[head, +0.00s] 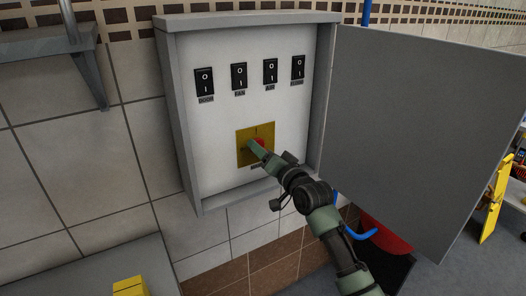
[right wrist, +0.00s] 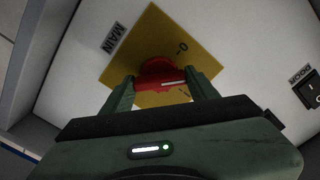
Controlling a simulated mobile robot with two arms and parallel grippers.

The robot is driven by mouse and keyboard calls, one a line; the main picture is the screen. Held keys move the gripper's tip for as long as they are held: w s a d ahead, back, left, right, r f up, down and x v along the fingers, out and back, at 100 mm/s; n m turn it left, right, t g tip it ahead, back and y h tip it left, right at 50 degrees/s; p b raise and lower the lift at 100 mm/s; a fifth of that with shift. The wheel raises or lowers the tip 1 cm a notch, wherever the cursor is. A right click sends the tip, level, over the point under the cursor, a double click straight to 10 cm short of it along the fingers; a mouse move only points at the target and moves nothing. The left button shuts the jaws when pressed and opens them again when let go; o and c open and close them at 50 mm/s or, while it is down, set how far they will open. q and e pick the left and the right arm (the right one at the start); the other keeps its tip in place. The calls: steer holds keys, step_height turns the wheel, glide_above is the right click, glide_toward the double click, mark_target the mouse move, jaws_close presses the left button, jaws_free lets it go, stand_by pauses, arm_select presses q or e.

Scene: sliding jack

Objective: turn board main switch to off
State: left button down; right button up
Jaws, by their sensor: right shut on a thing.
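The board's main switch is a red rotary knob (head: 261,141) on a yellow square plate (head: 241,136), low in the middle of the grey electrical box. My right gripper (head: 256,148) is shut on the knob and partly hides it in the head view. In the right wrist view, the two fingers of my right gripper (right wrist: 162,84) sit on opposite sides of the red knob (right wrist: 158,68). A white line on the knob points right, close to a partly hidden mark; the "0" mark lies above that line. The "MAIN" label (right wrist: 116,39) is beside the plate. My left gripper is not in view.
Several black rocker switches, including the leftmost one (head: 204,82), line the upper board. The box's open door (head: 415,130) stands to the right of my right arm. A yellow object (head: 129,287) lies on a grey surface at lower left. A shelf bracket (head: 84,65) is at upper left.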

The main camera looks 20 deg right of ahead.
steer(key=shift+f+n+p, duration=0.1)
steer(key=shift+n+p, duration=0.5)
steer(key=shift+n, duration=3.5)
steer(key=o, duration=1.4)
steer(key=shift+c, duration=0.2)
steer(key=s+b, duration=0.2)
steer(key=s, duration=0.5)
steer(key=shift+s+d, duration=0.35)
steer(key=shift+s, duration=0.05)
